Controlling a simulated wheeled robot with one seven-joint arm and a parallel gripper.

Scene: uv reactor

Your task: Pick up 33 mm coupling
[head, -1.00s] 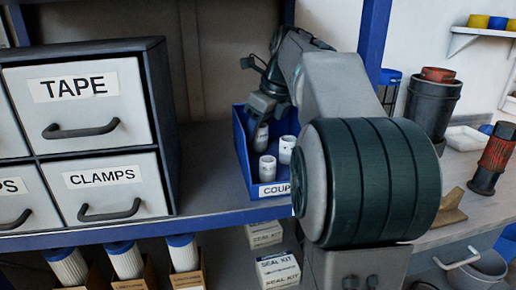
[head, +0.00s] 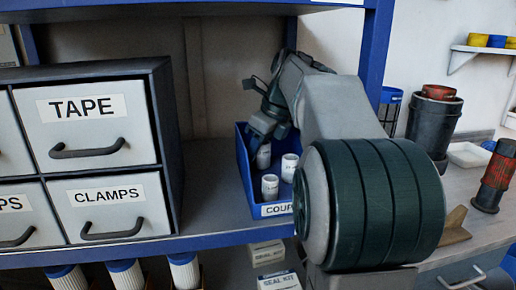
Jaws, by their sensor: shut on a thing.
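A blue bin (head: 243,178) with a label reading "COUP", the rest hidden behind my arm, stands on the shelf. Two white couplings stand upright in it, one at the front (head: 270,187) and one to its right (head: 289,167). My gripper (head: 264,136) is over the back left of the bin, pointing down, shut on a third white coupling (head: 264,157). The gripper hides its upper part. I cannot tell whether its lower end touches the bin floor. The size marks on the couplings are too small to read.
A drawer cabinet (head: 165,140) with TAPE and CLAMPS drawers stands left of the bin. The blue shelf edge (head: 200,242) runs along the front. Seal kit boxes (head: 266,253) and filter cartridges (head: 126,273) are below. A dark canister (head: 433,122) stands right.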

